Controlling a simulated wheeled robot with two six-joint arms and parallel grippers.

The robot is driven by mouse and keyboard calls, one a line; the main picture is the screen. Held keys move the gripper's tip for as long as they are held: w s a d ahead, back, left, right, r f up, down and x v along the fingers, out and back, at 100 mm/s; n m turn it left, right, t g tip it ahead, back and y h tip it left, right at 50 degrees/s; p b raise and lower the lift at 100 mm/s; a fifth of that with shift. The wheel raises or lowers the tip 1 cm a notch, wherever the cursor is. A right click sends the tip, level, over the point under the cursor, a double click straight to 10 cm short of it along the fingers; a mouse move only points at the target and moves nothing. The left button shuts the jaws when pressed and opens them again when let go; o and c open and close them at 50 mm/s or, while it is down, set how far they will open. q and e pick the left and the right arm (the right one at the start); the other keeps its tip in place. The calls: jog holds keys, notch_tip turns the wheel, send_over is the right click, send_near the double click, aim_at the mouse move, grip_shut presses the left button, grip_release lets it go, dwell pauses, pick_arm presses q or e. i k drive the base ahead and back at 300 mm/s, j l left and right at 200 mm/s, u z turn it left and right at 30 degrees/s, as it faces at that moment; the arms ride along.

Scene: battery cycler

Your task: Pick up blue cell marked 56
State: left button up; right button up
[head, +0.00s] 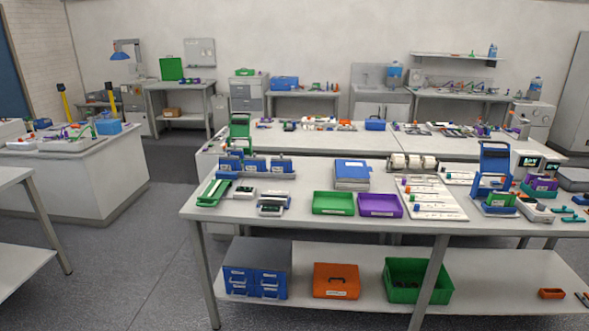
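No cell with a readable 56 shows in the head view; the labels are too small to read at this distance. Small blue pieces sit on a white board (440,206) on the near workbench (290,220), and I cannot tell if one is the cell. Several blue holders (255,165) stand at the bench's back left. A blue upright device (494,165) stands at its right. Neither of my grippers is in view.
A green tray (333,203) and a purple tray (380,206) lie at the bench's front middle. A blue binder (352,172) lies behind them. Below are a blue drawer unit (255,268), an orange case (336,281) and a green crate (405,293). Floor is clear at the left.

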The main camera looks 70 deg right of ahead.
aim_at(225, 164)
jog(key=z, duration=2.1)
